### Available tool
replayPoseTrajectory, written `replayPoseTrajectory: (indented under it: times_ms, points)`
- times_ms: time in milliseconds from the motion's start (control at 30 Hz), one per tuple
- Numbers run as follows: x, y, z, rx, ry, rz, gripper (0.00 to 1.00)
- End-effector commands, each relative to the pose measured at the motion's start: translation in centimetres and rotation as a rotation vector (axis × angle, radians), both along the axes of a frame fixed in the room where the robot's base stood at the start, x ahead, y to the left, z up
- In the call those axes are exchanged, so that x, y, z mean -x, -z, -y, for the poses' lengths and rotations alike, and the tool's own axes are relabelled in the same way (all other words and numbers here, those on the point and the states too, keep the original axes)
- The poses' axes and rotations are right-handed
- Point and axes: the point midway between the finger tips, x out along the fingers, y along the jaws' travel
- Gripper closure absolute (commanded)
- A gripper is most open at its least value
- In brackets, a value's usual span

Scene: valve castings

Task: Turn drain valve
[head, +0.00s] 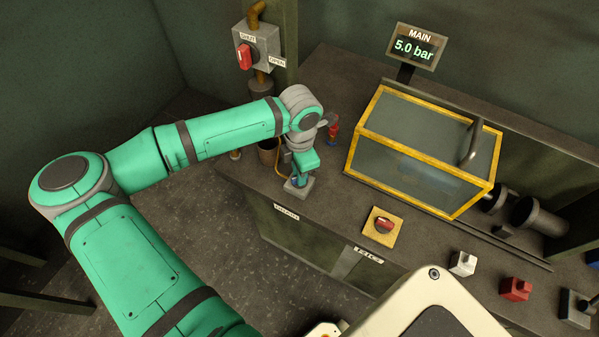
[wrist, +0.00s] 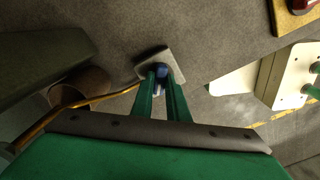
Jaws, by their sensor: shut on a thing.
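The drain valve shows in the wrist view as a small blue knob (wrist: 162,71) on a grey square base (wrist: 153,58). A thin copper pipe (wrist: 110,95) runs from it to a brown cup (wrist: 80,88). My gripper (wrist: 160,82) is shut on the blue knob, with one green finger on each side. In the head view my gripper (head: 297,179) points down at the grey base (head: 299,189) near the bench's front edge. The fingers hide most of the knob, and I cannot tell how far it is turned.
A yellow-framed glass box (head: 360,135) stands right of my gripper. A MAIN display (head: 414,47) reads 5.0 bar. A red wall handle (head: 244,57) sits between SHUT and OPEN labels. A yellow plate with a red knob (head: 384,224) and several small switch blocks (head: 515,289) are farther right.

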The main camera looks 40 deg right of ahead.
Motion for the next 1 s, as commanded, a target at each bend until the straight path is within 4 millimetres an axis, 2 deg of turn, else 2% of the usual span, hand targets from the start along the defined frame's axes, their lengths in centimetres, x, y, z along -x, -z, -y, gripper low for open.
replayPoseTrajectory:
  times_ms: [600, 1000]
  points:
    - [-0.02, -0.08, 0.07, 0.000, 0.580, 0.002, 1.00]
    - [0.02, -0.05, 0.08, 0.001, 0.847, 0.001, 1.00]
